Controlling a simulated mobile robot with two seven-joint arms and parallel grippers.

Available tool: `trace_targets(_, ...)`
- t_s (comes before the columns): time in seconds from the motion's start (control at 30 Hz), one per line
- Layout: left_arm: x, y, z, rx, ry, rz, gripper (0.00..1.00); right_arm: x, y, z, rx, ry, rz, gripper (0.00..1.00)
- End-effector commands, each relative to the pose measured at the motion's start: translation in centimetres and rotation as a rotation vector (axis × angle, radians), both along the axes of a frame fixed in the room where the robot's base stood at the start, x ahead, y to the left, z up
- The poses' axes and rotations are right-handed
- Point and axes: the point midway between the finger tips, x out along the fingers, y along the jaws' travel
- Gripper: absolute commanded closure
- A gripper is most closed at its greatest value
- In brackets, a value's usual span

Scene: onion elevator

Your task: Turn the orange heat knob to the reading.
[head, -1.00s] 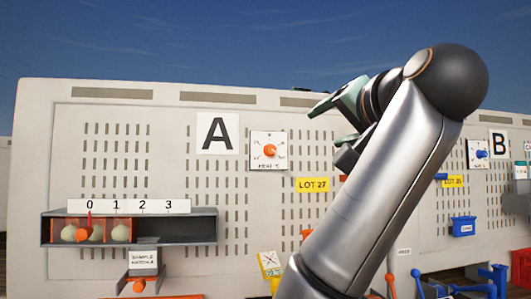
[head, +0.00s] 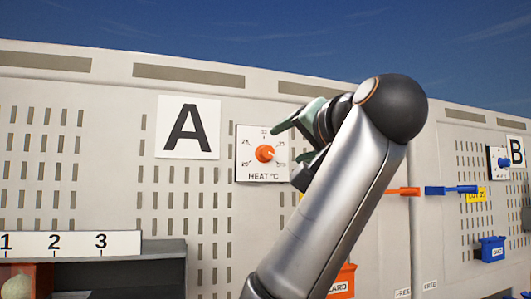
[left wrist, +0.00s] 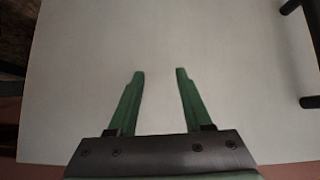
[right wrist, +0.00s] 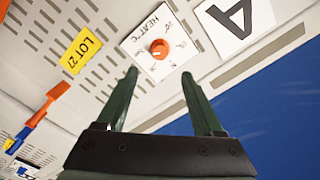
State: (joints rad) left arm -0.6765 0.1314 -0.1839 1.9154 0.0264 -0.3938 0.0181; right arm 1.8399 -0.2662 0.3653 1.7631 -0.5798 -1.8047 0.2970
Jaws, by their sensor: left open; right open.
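The orange heat knob (head: 265,153) sits in the middle of a white dial plate marked HEAT °C (head: 262,176), on the wall right of the letter A. Numbers ring the knob. A light pointer mark seems to face lower right in the head view. My right gripper (head: 292,145) is open and empty, just right of the dial plate. In the right wrist view the knob (right wrist: 159,49) lies ahead of the open fingers (right wrist: 158,80), apart from them. My left gripper (left wrist: 160,75) is open and empty before a plain pale surface; it is not in the head view.
A sign A (head: 188,128) hangs left of the dial. A yellow LOT 27 label (right wrist: 81,51) and orange and blue levers (right wrist: 40,115) are near the dial. A second dial with a blue knob (head: 503,162) is far right. A numbered shelf (head: 120,270) juts out lower left.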

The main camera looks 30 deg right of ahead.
Motion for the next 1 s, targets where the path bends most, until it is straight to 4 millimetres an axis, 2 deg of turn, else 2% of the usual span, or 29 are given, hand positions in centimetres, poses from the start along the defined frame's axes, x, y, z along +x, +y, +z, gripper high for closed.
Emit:
trace_targets(0.3, -0.3, 0.0, 2.3, 0.001, 0.007, 0.000, 0.50, 6.0, -1.5, 0.2, 0.002, 0.007, 0.000, 0.31)
trace_targets(0.5, -0.3, 0.0, 3.4, 0.001, 0.007, 0.000, 0.50, 9.4, -2.3, 0.2, 0.002, 0.004, 0.000, 0.31)
trace_targets(0.7, -0.3, 0.0, 3.9, 0.000, 0.006, 0.000, 0.50, 11.1, -2.7, 0.0, 0.000, 0.002, 0.001, 0.31)
trace_targets(1.0, -0.2, 0.0, 3.9, 0.000, 0.006, 0.000, 0.50, 11.3, -2.7, -0.1, 0.001, 0.001, 0.000, 0.31)
